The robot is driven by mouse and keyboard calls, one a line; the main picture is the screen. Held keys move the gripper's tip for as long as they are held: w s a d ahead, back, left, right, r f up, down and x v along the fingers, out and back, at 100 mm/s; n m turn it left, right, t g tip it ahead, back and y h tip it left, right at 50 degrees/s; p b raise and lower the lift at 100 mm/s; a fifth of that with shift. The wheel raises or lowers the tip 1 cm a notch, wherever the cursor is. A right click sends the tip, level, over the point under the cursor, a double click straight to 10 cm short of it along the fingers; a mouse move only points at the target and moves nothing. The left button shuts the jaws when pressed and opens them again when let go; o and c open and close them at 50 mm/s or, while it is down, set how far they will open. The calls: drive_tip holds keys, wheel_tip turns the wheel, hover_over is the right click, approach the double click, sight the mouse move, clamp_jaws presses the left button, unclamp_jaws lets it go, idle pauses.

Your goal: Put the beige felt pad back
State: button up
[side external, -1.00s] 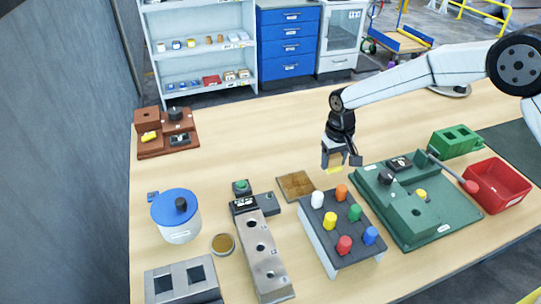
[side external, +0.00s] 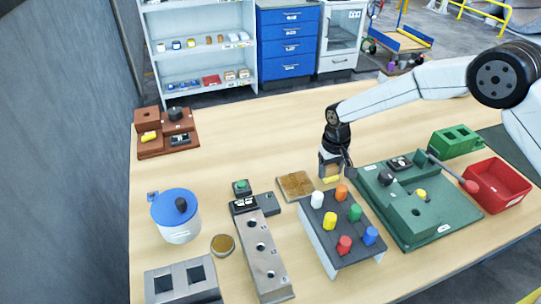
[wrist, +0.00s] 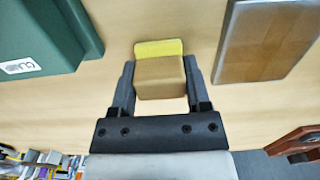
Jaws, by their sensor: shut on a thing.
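My gripper (side external: 331,172) is shut on a beige block-shaped pad with a yellow layer on its underside. The pad (wrist: 160,77) shows between the two fingers in the wrist view, with the yellow layer along its far edge. In the side view the pad (side external: 331,170) hangs low over the table, just right of a flat brown square mat (side external: 297,186). The mat also shows at the upper right of the wrist view (wrist: 265,40), apart from the pad. Nothing lies on the mat. I cannot tell whether the pad touches the table.
A dark-topped stand with coloured pegs (side external: 340,228) is close in front of my gripper. A green fixture (side external: 415,205) with a lever is to the right, beside a red bin (side external: 497,185). A blue-lidded pot (side external: 177,215) stands at left. The table behind the mat is clear.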

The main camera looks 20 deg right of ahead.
sight(335, 167)
drive_tip(key=o, duration=1.1)
drive_tip(key=shift+r, duration=0.15)
wheel_tip(335, 167, up, 12)
idle(0.5)
drive_tip(key=s+d+t, duration=0.1)
drive_tip(key=s+d, duration=0.3)
drive_tip(key=s, duration=0.4)
drive_tip(key=s+d, duration=0.4)
drive_tip(key=s, duration=0.4)
drive_tip(key=s+d+t, duration=0.1)
drive_tip(key=s+d, duration=0.3)
drive_tip(key=s, duration=0.5)
drive_tip(key=shift+s+d+t, duration=0.1)
drive_tip(key=shift+d+t, duration=0.15)
drive_tip(key=shift+t, duration=0.05)
